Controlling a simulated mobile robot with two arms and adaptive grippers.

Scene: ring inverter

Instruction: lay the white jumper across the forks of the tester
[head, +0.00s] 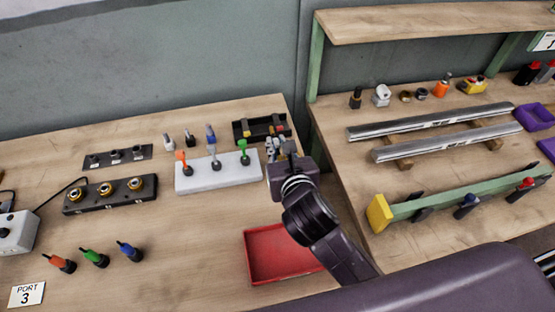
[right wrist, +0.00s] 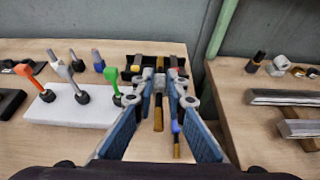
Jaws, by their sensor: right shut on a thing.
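My right gripper (head: 277,150) is over the right end of the left bench, just right of the white block. In the right wrist view its fingers (right wrist: 162,82) close around something small that I cannot make out. Brown-and-yellow handles (right wrist: 158,118) show between and below the fingers. The white block (head: 218,173) carries an orange, a pale grey and a green lever-like piece (head: 243,146). I cannot tell which thing is the white jumper, nor pick out the tester's forks. My left gripper is out of view.
A black tray (head: 241,137) of small tools lies behind the gripper. A red tray (head: 262,272) lies in front of it. A black block with brass rings (head: 80,206) and several coloured plugs (head: 94,258) are at left. Metal bars (head: 420,122) lie on the right bench.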

